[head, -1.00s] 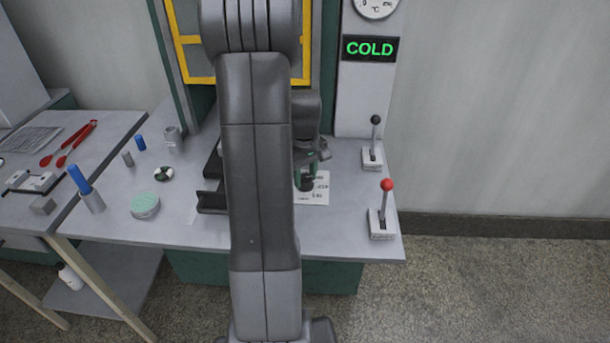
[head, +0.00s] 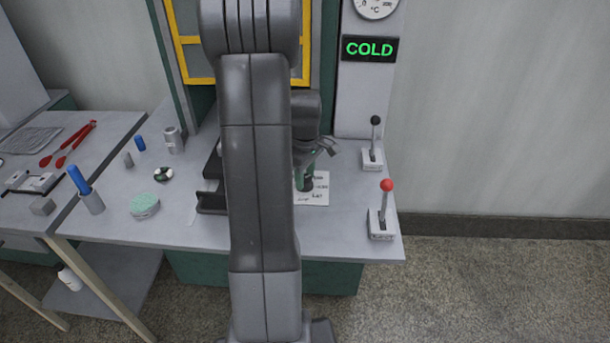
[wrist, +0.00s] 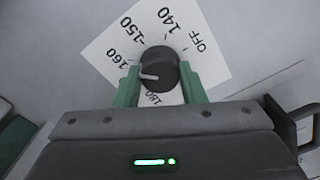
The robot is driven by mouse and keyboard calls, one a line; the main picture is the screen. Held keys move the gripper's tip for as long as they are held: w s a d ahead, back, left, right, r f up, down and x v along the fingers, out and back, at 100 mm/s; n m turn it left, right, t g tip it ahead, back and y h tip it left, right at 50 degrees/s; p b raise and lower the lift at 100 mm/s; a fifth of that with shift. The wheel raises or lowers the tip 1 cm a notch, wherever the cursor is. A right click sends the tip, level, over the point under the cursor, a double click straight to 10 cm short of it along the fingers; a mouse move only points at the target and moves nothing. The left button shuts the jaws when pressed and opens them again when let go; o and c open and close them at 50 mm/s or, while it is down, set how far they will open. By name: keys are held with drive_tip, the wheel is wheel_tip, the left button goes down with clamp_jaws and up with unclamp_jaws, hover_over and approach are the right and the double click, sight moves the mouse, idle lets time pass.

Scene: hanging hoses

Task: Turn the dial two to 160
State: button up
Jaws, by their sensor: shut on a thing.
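The dial (wrist: 158,66) is a black round knob on a white card (wrist: 106,45) in the wrist view. The card is printed OFF, 140, 150, 160 and 180. The white pointer line on the knob points left, seemingly between 160 and 180. My gripper (wrist: 160,72) has green fingers on both sides of the knob and is shut on it. In the head view the card (head: 320,190) lies on the bench, with the dial (head: 306,184) at its upper left. My arm covers part of the area beside it.
Right of the card stand a red-knobbed lever (head: 384,210) and a black-knobbed lever (head: 374,145). A COLD display (head: 370,48) is on the post behind. A green round pad (head: 145,205) and several small items lie on the left of the bench.

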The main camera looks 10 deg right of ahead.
sight(305, 178)
drive_tip(key=shift+w+r, duration=0.1)
drive_tip(key=o, duration=1)
wheel_tip(305, 178, up, 14)
drive_tip(key=shift+f, duration=0.2)
wheel_tip(305, 178, down, 14)
drive_tip(key=shift+r, duration=0.1)
idle(0.4)
